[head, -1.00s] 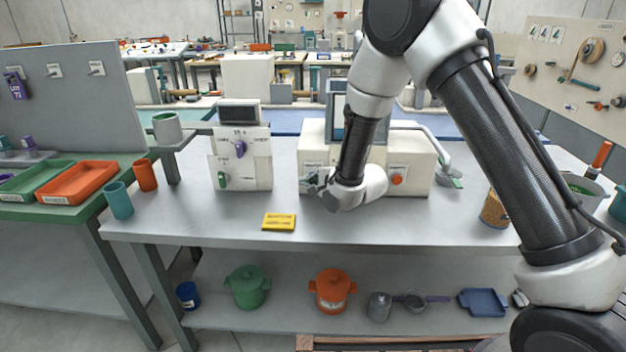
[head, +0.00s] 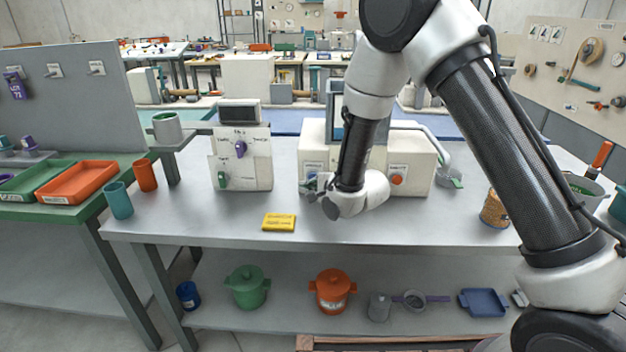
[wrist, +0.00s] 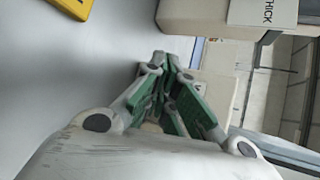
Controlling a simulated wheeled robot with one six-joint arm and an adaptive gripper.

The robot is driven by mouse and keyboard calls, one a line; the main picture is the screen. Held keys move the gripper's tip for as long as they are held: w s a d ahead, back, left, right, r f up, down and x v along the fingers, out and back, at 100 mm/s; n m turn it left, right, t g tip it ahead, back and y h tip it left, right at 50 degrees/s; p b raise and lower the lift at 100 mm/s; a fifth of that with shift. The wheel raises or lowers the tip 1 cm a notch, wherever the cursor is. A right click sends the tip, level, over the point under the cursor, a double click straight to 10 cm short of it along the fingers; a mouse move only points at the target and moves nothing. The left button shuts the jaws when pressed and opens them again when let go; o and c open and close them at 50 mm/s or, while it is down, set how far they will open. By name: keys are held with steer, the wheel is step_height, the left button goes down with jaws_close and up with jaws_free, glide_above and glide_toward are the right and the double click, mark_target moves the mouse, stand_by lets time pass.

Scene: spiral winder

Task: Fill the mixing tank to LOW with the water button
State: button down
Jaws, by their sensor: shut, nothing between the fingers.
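A cream machine (head: 418,172) with a dark screen stands on the grey bench. Its front carries a red button (head: 397,179) on the right and a labelled plate (head: 312,166) on the left, with a small blue part beside my fingers. I cannot read that label, and my wrist hides the middle of the front. My gripper (head: 316,186) is shut and empty, close in front of the left plate; contact cannot be told. In the wrist view its green-padded fingers (wrist: 168,72) converge toward a cream surface. I cannot identify the mixing tank or its level for sure.
A panel (head: 258,172) with a small display, a purple knob and a green knob stands left of the machine. A yellow block (head: 279,222) lies on the bench in front. A grey-white pot (head: 167,128) sits on a side bracket. The bench front is mostly clear.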

steer(key=shift+s, duration=2)
steer(key=s+d+r+n+g+h, duration=0.1)
steer(key=s+d+r+n+h, duration=0.2)
steer(key=d+r, duration=0.75)
steer(key=s+d+r+n+g+h, duration=0.15)
steer(key=d+r+n, duration=0.4)
steer(key=d, duration=0.75)
steer(key=s+d+r+n+g+h, duration=0.1)
steer(key=s+d+r, duration=0.3)
steer(key=s, duration=0.9)
steer(key=s+d+r+n+g+h, duration=0.2)
steer(key=s+d+r+n, duration=0.1)
steer(key=s+d, duration=0.8)
steer(key=s+n, duration=0.1)
steer(key=s, duration=0.1)
steer(key=shift+s+r+n, duration=0.35)
steer(key=shift+w+h, duration=0.1)
steer(key=shift+h, duration=0.15)
